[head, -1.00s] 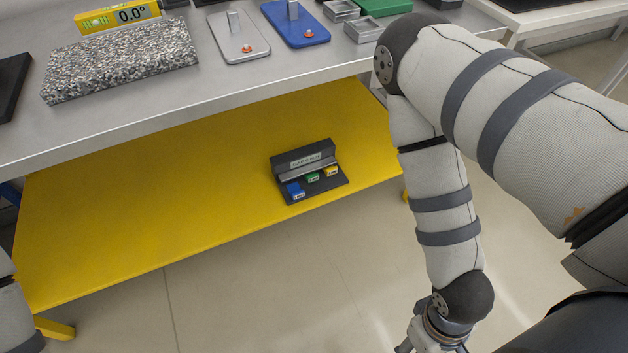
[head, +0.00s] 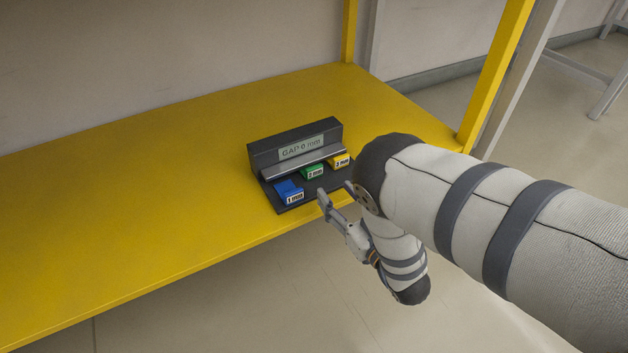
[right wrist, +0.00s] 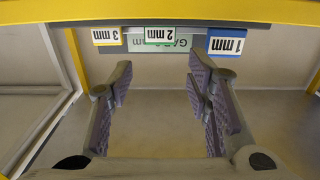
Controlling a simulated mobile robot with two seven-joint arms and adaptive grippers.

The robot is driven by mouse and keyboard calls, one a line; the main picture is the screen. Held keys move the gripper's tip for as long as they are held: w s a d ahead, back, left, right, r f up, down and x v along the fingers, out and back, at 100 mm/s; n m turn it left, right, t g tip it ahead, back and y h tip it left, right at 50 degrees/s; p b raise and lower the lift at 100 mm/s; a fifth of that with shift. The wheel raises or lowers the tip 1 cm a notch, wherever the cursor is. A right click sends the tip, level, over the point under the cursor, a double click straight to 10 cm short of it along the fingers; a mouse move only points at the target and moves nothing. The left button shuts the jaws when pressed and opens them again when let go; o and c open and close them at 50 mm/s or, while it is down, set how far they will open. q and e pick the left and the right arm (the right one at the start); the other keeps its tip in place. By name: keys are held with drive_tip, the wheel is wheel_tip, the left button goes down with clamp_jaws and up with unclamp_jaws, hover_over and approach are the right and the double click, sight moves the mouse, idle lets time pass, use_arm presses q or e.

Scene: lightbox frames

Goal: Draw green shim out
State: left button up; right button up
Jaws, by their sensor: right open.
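The green shim (head: 312,172), labelled 2 mm, sits in the middle of a dark holder (head: 262,150) whose sign reads "GAP 0 mm". The blue 1 mm shim (head: 289,192) is left of it and the yellow 3 mm shim (head: 340,161) right. My right gripper (head: 336,194) is in front of the holder, open and empty, apart from the shims. The right wrist view is upside down; there the green shim's label (right wrist: 166,36) lies beyond and between the open fingertips (right wrist: 158,72). My right arm's elbow partly hides the holder's right end. My left gripper is out of view.
The holder stands on a yellow shelf (head: 150,220), near its front edge, with free room to its left. A yellow post (head: 497,75) rises at the shelf's right end. Bare floor lies in front.

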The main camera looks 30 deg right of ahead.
sight(315, 169)
drive_tip(key=w+b, duration=0.1)
drive_tip(key=w, duration=0.3)
drive_tip(key=w+b, duration=0.2)
drive_tip(key=w, duration=0.2)
drive_tip(key=shift+w+a+f+b, duration=0.2)
drive_tip(key=shift+w+b, duration=0.1)
drive_tip(key=shift+w, duration=0.1)
drive_tip(key=shift+w+r, duration=0.1)
drive_tip(key=shift+w, duration=0.2)
drive_tip(key=shift+c, duration=0.6)
drive_tip(key=shift+s, duration=0.1)
clamp_jaws()
